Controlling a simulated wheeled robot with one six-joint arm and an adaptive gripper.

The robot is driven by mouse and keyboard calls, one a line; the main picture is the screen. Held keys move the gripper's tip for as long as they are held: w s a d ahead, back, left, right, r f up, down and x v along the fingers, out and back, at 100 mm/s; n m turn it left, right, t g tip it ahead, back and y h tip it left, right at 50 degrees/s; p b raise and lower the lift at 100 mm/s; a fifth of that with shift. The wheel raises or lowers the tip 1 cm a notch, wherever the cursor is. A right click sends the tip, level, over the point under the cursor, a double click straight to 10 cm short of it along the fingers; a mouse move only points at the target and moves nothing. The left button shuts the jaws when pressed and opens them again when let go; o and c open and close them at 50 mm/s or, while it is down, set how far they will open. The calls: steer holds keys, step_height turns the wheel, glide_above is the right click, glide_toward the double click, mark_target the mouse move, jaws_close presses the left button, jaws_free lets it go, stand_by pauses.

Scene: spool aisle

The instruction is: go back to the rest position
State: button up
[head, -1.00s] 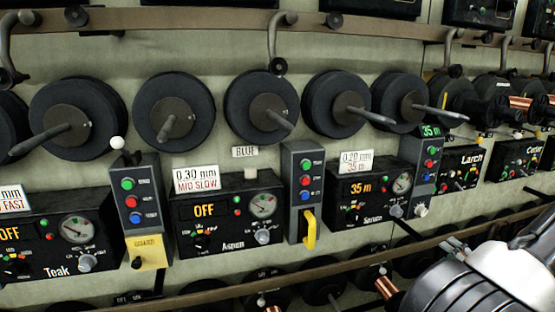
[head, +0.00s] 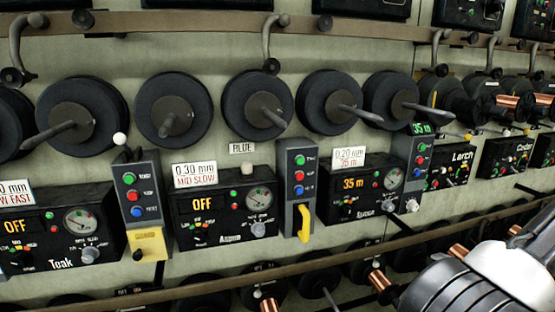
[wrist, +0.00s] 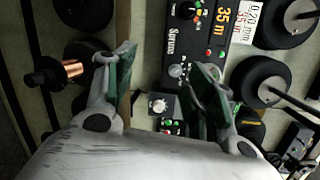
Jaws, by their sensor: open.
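My gripper (wrist: 166,84) is open in the wrist view, with nothing between its two green-faced fingers. They are spread in front of the winding panels, with a small grey box with a round knob (wrist: 158,106) seen between them. The Spruce panel (wrist: 197,40) shows beyond the fingers. I cannot tell how far the fingers are from the panels.
The wall carries the Teak panel (head: 62,232), the Aspen panel (head: 224,212), the Spruce panel (head: 350,191) and the Larch panel (head: 450,170). Black spools (head: 173,107) with protruding spindles hang above. A lower rail (head: 205,294) and copper spools (head: 380,282) lie near my arm.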

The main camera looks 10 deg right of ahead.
steer(key=s+a+r+n+g+y, duration=0.4)
steer(key=s+a+r+g, duration=0.75)
steer(key=g, duration=0.25)
steer(key=w+a+r+n+h, duration=0.1)
steer(key=a+r+n+h, duration=0.2)
steer(key=r, duration=0.3)
steer(key=w+a+r+n+t+h, duration=0.1)
steer(key=a+r+n+h, duration=0.1)
steer(key=a+r+n, duration=0.2)
steer(key=w+a+r+n+t+h, duration=0.1)
steer(key=a+r+n+h, duration=0.2)
steer(key=r+n, duration=0.3)
step_height(320, 180, up, 4)
steer(key=shift+w+a+r+h, duration=0.1)
steer(key=shift+w+a+h, duration=0.2)
steer(key=shift+a, duration=0.1)
